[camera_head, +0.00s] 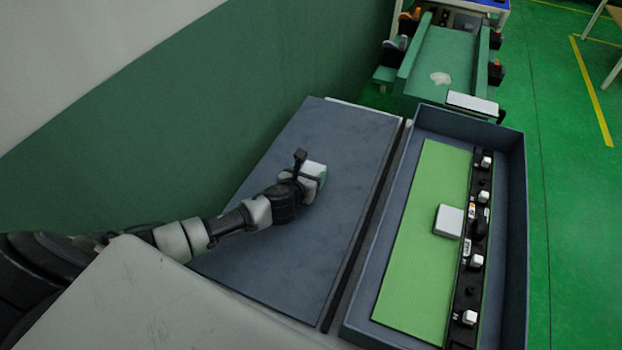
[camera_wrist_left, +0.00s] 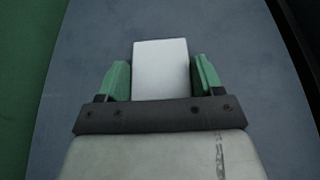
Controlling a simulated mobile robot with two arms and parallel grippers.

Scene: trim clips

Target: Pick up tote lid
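The tote lid, as I take it, is the large flat blue-grey panel (camera_head: 285,215) lying left of the tote. It also fills most of the left wrist view (camera_wrist_left: 85,60). A white block (camera_head: 313,172), seemingly its handle, stands on it. My left gripper (camera_head: 308,178) is at this block. In the left wrist view the white block (camera_wrist_left: 161,70) sits between the two green fingers (camera_wrist_left: 161,80), with a thin gap showing on each side. The gripper looks open around it. My right gripper is not in view.
The open blue-grey tote (camera_head: 515,250) stands to the right, holding a green panel (camera_head: 415,240), a white block (camera_head: 448,221) and a black strip with several small white parts (camera_head: 462,300). A green wall (camera_head: 200,120) borders the left. A green fixture (camera_head: 440,60) stands beyond.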

